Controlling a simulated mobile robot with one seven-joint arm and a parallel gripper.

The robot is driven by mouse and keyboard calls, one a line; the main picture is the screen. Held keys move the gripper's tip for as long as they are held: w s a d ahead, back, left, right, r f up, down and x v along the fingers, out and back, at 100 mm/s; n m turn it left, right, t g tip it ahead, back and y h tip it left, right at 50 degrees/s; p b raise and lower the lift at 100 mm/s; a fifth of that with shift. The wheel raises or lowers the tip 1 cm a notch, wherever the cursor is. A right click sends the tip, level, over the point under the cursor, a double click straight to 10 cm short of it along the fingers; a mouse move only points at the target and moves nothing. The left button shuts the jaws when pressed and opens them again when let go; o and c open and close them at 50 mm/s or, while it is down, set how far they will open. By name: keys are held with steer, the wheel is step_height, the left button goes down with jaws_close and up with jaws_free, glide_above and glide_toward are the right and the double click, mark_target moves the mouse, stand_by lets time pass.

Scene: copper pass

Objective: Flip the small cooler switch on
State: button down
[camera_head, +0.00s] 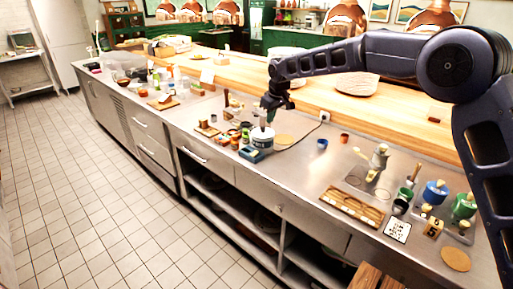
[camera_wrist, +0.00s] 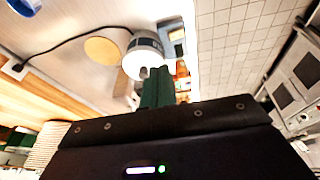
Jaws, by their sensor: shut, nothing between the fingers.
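A small white round cooler (camera_head: 262,138) with a dark label band stands on the steel counter. It also shows in the wrist view (camera_wrist: 138,64). A small blue box (camera_head: 251,155) with a pale top sits against its front side; it shows in part in the wrist view (camera_wrist: 177,36). I cannot make out a switch lever or its position. My gripper (camera_head: 267,121) points down just above the cooler's top.
A round tan mat (camera_head: 283,140) lies right of the cooler. Several small jars (camera_head: 234,138) stand close on its left. A blue cup (camera_head: 322,144) and a wooden tray (camera_head: 352,207) are further right.

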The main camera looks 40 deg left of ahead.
mark_target(255, 151)
steer(key=shift+n, duration=0.3)
steer(key=s+a+f, duration=0.2)
steer(key=s+a, duration=0.1)
steer(key=shift+s, duration=0.1)
steer(key=shift+f, duration=0.1)
steer(key=x, duration=1.3)
steer(key=shift+d, duration=0.35)
steer(key=shift+f, duration=0.5)
